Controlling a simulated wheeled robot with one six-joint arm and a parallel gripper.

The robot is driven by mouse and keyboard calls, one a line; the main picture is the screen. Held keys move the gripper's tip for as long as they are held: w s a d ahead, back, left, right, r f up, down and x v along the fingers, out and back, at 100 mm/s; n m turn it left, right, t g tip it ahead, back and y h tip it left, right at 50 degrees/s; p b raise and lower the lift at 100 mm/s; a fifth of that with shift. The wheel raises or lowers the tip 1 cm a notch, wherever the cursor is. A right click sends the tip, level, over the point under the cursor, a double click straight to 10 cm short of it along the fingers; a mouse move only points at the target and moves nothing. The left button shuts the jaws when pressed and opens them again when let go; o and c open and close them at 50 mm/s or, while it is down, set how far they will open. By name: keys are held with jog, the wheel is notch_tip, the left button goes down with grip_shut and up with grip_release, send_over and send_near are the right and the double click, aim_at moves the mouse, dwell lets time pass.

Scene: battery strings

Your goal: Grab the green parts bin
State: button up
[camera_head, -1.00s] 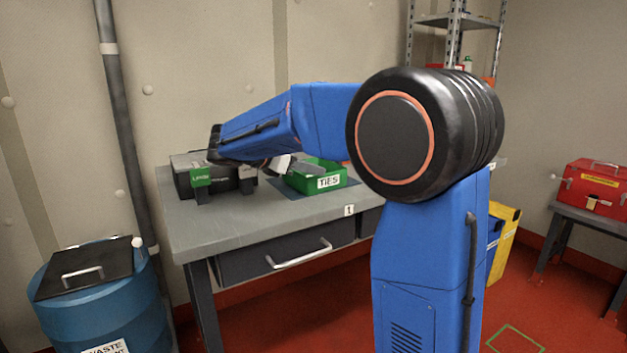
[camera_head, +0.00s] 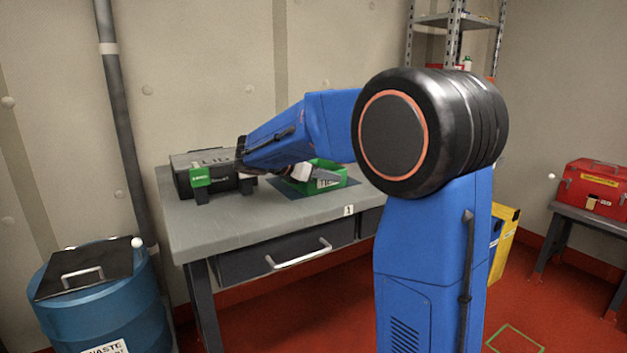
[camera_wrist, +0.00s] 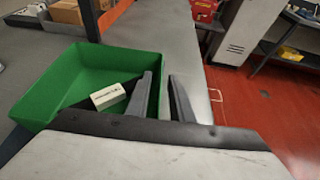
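The green parts bin (camera_head: 338,167) stands on the grey workbench, its front "TIES" label partly hidden by my gripper (camera_head: 315,178). In the wrist view the green bin (camera_wrist: 95,62) fills the left side, with a small white box (camera_wrist: 108,97) inside. My gripper (camera_wrist: 162,98) is open, its two dark fingers apart. One finger shows over the inside of the bin and the other outside, with the bin's right wall between them. I cannot tell whether either finger touches the wall.
A black case (camera_head: 183,178) with a green tag stands left of the bin on the workbench (camera_head: 220,225). A blue waste drum (camera_head: 105,305) stands at the lower left. A red toolbox (camera_head: 595,187) sits on a side table at the right.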

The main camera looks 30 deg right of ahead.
grip_shut()
